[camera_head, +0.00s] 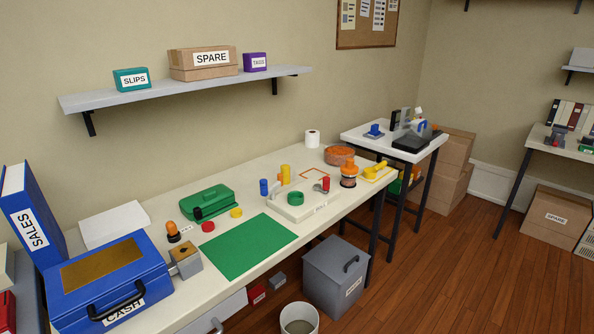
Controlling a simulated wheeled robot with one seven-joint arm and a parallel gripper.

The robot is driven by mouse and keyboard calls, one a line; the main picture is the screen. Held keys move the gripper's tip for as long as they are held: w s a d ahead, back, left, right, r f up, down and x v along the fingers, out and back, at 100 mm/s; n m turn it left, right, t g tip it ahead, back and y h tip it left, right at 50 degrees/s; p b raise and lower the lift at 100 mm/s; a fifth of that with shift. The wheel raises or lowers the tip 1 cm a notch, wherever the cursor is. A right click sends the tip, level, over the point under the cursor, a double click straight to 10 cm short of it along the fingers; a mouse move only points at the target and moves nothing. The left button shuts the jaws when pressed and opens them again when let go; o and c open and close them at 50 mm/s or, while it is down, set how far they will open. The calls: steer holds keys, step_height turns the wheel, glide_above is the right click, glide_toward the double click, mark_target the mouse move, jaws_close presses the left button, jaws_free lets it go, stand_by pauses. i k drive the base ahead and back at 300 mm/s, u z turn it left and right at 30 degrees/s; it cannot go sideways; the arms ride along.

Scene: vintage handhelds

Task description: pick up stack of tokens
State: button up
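Small round upright pieces that look like token stacks stand around a pale board (313,207) on the long table. One is a blue stack (264,187), one a taller yellow stack (285,171), and one a short red piece (326,184). A flat red disc (208,227) and a flat yellow disc (236,212) lie to their left, near the green mat. At this size I cannot tell single tokens apart or which pile the task names. My gripper is not in view.
A green mat (248,246) lies clear at the table's front. A grey bin (335,276) and white bucket (299,319) are on the floor. Open floor lies right.

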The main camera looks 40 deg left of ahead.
mark_target(285, 168)
steer(key=u, duration=0.25)
steer(key=i, duration=1.15)
steer(key=u, duration=0.95)
steer(key=i, duration=0.95)
steer(key=u, duration=0.85)
steer(key=i, duration=0.35)
steer(key=u, duration=0.15)
